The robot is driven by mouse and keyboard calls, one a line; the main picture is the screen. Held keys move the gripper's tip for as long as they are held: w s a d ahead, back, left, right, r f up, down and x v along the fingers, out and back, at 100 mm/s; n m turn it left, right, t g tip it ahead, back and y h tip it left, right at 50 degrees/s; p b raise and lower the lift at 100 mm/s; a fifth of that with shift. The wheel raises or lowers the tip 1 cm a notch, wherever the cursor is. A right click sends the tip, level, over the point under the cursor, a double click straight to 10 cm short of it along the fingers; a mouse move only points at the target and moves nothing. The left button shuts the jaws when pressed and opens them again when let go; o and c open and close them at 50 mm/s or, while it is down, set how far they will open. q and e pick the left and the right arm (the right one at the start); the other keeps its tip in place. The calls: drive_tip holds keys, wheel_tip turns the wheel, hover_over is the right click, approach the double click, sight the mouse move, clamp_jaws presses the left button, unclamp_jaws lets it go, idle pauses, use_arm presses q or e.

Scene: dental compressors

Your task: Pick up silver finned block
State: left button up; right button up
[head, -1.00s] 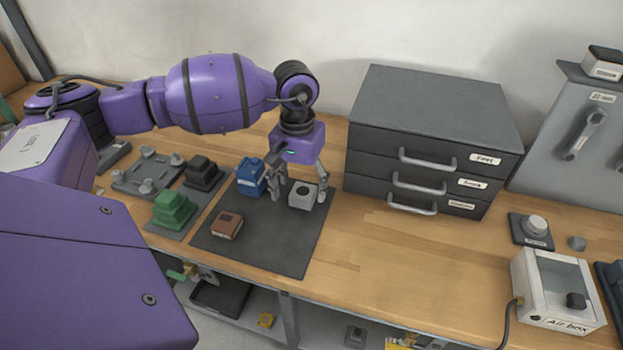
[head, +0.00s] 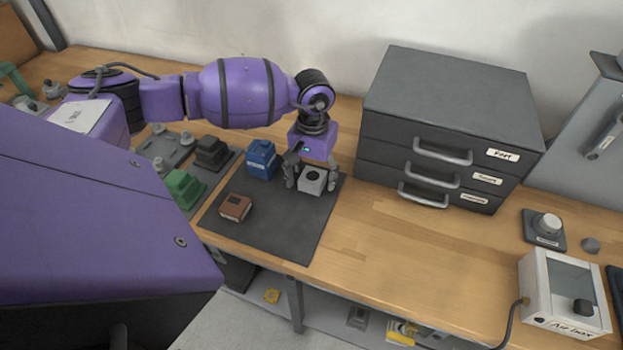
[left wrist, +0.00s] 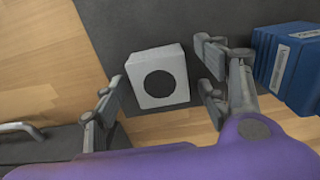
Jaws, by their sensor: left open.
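The silver block (head: 312,181) stands on the dark mat (head: 285,222), near its back right corner. It is light grey with a round dark spot on top; I cannot make out its fins. My left gripper (head: 311,184) is above and around it, pointing down, with its fingers open on either side. In the left wrist view the block (left wrist: 159,76) lies between and just ahead of the open fingertips (left wrist: 160,78), with a small gap visible on the right side. My right gripper is not in view.
A blue block (head: 261,159) stands close left of the gripper, and a brown block (head: 235,207) lies nearer the front. Green (head: 183,188) and black (head: 212,152) blocks stand further left. A dark drawer cabinet (head: 440,130) stands right. Bare wood (head: 400,240) lies front right.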

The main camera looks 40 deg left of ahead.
use_arm(q)
drive_tip(key=c, duration=1.4)
drive_tip(key=shift+o, duration=0.2)
